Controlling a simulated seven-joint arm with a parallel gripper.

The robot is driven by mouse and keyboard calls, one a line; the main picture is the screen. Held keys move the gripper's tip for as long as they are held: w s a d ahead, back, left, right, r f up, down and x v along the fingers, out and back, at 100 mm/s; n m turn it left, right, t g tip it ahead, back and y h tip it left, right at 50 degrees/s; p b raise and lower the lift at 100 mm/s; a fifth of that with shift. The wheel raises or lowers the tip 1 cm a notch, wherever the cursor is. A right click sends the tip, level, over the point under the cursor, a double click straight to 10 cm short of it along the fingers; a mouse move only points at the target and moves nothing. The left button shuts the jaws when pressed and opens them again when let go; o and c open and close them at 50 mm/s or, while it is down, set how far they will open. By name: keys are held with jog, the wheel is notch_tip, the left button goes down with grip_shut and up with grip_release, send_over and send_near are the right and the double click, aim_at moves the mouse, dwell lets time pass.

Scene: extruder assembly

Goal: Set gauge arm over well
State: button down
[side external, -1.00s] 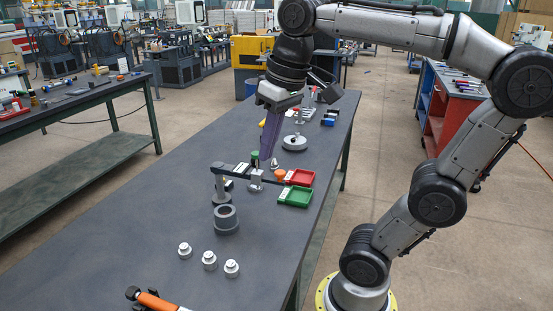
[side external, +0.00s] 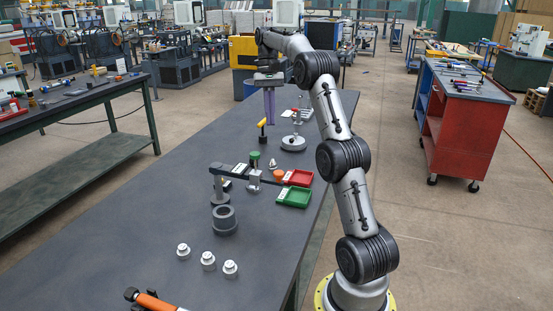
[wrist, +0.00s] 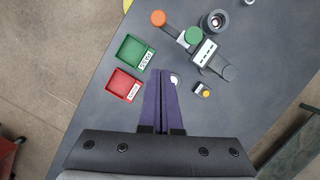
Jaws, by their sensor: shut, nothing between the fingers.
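The gauge arm (side external: 236,173) is a dark bar on a grey post. It reaches right past a green knob (side external: 254,158) to an orange disc (side external: 278,174) beside the trays. The well (side external: 225,220), a dark grey ring, stands in front of the post, and the arm is beside it, not over it. In the wrist view the well (wrist: 214,22) and the arm's label block (wrist: 204,52) are apart from my fingers. My gripper (side external: 271,121) points down behind the gauge, with its purple fingers together and empty. Its fingertips (wrist: 161,72) also show in the wrist view.
A red tray (side external: 300,174) and green tray (side external: 294,202) lie right of the gauge. A yellow-topped tool (side external: 262,131) and a round-based stand (side external: 293,143) are near my fingers. Several silver parts (side external: 208,261) stand in front. The table's left side is clear.

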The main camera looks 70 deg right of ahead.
jog(key=s+a+f, duration=0.4)
jog(key=a+f, duration=0.1)
jog(key=f, duration=0.5)
jog(key=shift+a+f, duration=0.3)
jog(key=shift+a, duration=0.1)
dwell(0.3)
